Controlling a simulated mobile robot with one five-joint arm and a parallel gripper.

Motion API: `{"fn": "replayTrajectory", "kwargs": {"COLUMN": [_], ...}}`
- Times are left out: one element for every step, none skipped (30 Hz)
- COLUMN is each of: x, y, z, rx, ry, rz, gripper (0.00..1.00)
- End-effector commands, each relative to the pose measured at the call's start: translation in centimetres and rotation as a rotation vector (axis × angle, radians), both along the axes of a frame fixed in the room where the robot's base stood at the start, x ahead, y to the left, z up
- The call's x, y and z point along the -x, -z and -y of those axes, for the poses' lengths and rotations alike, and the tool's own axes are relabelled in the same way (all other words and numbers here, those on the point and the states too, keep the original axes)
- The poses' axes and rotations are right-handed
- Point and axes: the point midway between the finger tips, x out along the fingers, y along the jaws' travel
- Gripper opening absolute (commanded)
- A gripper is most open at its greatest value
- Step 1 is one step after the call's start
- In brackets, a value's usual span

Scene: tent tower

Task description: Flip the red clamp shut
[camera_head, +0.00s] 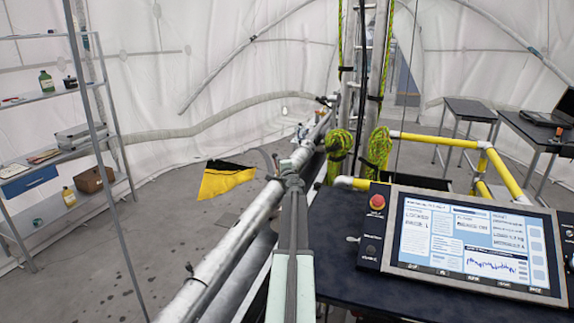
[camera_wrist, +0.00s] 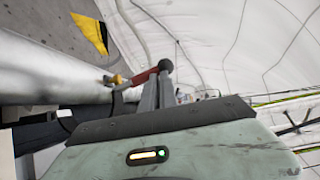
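The red clamp (camera_wrist: 145,76) shows in the wrist view as a short red lever with a dark round knob at its right end and a yellowish part at its left end, beside the big grey pipe (camera_wrist: 50,75). My gripper (camera_wrist: 158,78) points at the knob, its two grey fingers close together with no clear gap. The fingertips overlap the lever's right end in the picture; I cannot tell whether they touch it. In the head view my gripper (camera_head: 292,178) is over the pipe (camera_head: 232,237), and the clamp cannot be made out there.
A control console (camera_head: 470,245) with a lit screen and red button stands at the right. Yellow rails (camera_head: 440,142) and green ropes (camera_head: 378,148) are behind it. A shelf (camera_head: 62,150) stands at the far left.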

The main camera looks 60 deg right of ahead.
Motion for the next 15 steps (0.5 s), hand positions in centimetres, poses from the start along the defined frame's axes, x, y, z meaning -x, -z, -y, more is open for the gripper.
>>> {"fn": "replayTrajectory", "kwargs": {"x": [-0.8,-1.2,-1.8,-2.3,-2.8,-3.5,-3.9,-4.4,-5.2,-5.7,-6.1,-6.7,-7.2,-7.7,-8.3], "y": [0.1,0.2,0.4,0.5,0.7,0.9,1.1,1.3,1.6,1.8,2.0,2.4,2.6,2.9,3.3], "z": [0.1,0.1,0.1,0.1,0.0,0.0,-0.1,-0.1,-0.2,-0.3,-0.4,-0.5,-0.5,-0.6,-0.7], "rx": [-0.001,-0.001,-0.001,-0.001,-0.001,-0.001,-0.001,-0.001,-0.001,-0.001,-0.001,0.0,0.0,0.0,-0.001], "ry": [0.001,0.003,0.005,0.006,0.007,0.007,0.008,0.009,0.008,0.008,0.008,0.01,0.01,0.009,0.008], "rz": [0.001,0.001,0.001,0.001,0.001,0.001,0.001,0.002,0.001,0.001,0.001,0.001,0.001,0.001,0.001], "gripper": [0.0,0.0,0.0,0.0,0.0,0.0,0.0,0.0,0.0,0.0,0.0,0.0,0.0,0.0,0.0]}}
